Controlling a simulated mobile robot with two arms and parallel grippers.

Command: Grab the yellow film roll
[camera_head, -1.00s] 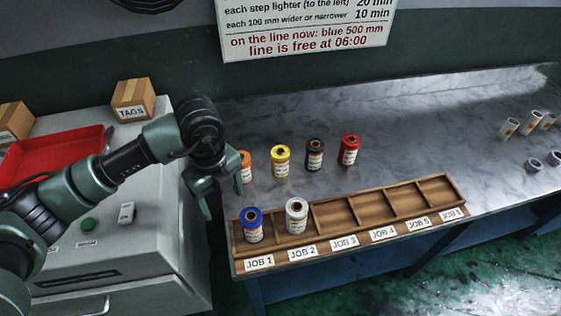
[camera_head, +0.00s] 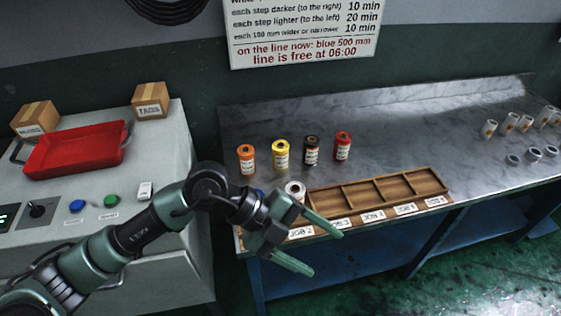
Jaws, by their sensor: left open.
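The yellow film roll (camera_head: 281,155) stands upright on the grey metal bench (camera_head: 400,128), between the orange roll (camera_head: 246,159) and the black roll (camera_head: 312,150). My left gripper (camera_head: 324,252) is open and empty. In the picture it lies below and to the right of the yellow roll, over the front edge of the bench, apart from the roll. Its arm hides the left part of the job tray and most of the blue roll (camera_head: 260,193). My right gripper is not in view.
A red roll (camera_head: 343,146) stands right of the black one. The wooden job tray (camera_head: 447,187) lies along the bench front, with a white roll (camera_head: 295,188) at its left. Small white cores (camera_head: 507,123) are at the far right. A red tray (camera_head: 75,150) rests on the left cabinet.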

